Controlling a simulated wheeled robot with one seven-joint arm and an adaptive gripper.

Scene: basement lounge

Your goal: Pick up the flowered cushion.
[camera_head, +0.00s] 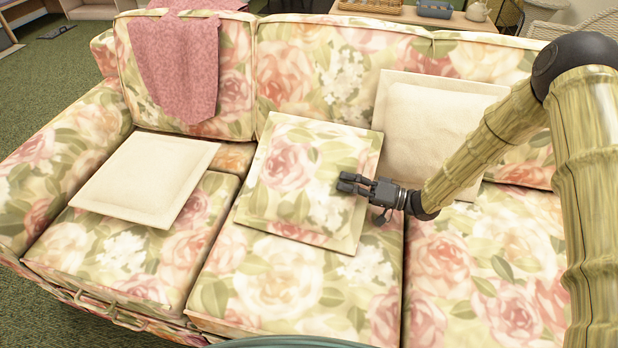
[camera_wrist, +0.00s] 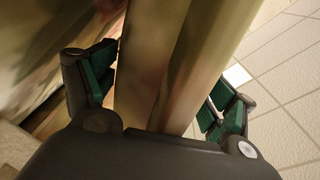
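The flowered cushion (camera_head: 290,170) is square, with pink roses on cream. It lies on the middle seat of the matching sofa, its far edge towards the backrest. My gripper (camera_head: 348,183) comes in from the right, its fingertips overlapping the cushion's right part in the head view. In the wrist view my gripper (camera_wrist: 160,95) is open, with its two green-padded fingers spread wide. A blurred greenish-brown edge, seemingly the flowered cushion (camera_wrist: 150,60), stands between them. I see no clear grip on it. The cushion's underside is hidden.
A cream cushion (camera_head: 146,178) lies on the left seat. Another cream cushion (camera_head: 432,118) leans on the backrest behind my arm. A pink throw (camera_head: 178,65) hangs over the left backrest. A table (camera_head: 400,14) with baskets stands behind the sofa (camera_head: 270,290).

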